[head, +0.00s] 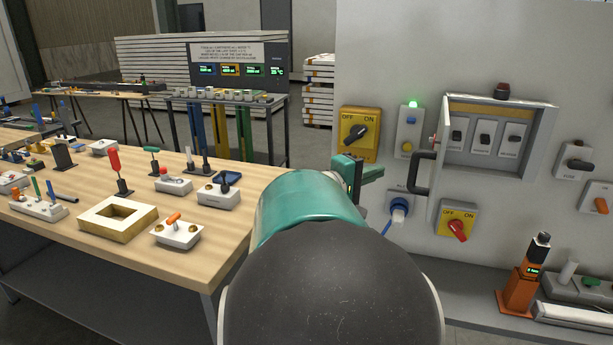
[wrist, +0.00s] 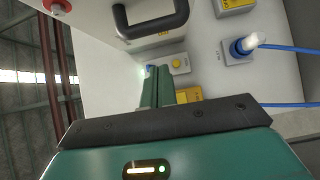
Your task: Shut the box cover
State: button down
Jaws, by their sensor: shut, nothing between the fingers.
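The grey electrical box (head: 548,130) is on the wall panel at the right of the head view, with several black switches visible inside. Its cover (head: 437,165) stands open at the left side, seen nearly edge-on, with a black handle (head: 422,175) on its left. My gripper (head: 368,172) is left of the handle, apart from it, partly hidden by my own arm. In the wrist view, the black handle (wrist: 150,24) is at the top, beyond the fingertips of my gripper (wrist: 158,70). The teal fingers are shut and empty.
Yellow OFF/ON switches (head: 360,133) (head: 457,222), a lit button unit (head: 408,132) and a blue plug (head: 399,210) surround the box on the panel. A wooden table (head: 75,225) with several switch parts stands left. A shelf with an orange device (head: 520,285) is below right.

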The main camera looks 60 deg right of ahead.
aim_at(426, 151)
jog(key=s+d, duration=0.1)
jog(key=s, duration=0.2)
jog(key=s+d, duration=0.1)
jog(key=shift+s+d, duration=0.15)
jog(key=shift+d, duration=0.15)
jog(key=shift+s+t, duration=0.15)
jog(key=shift+t, duration=0.15)
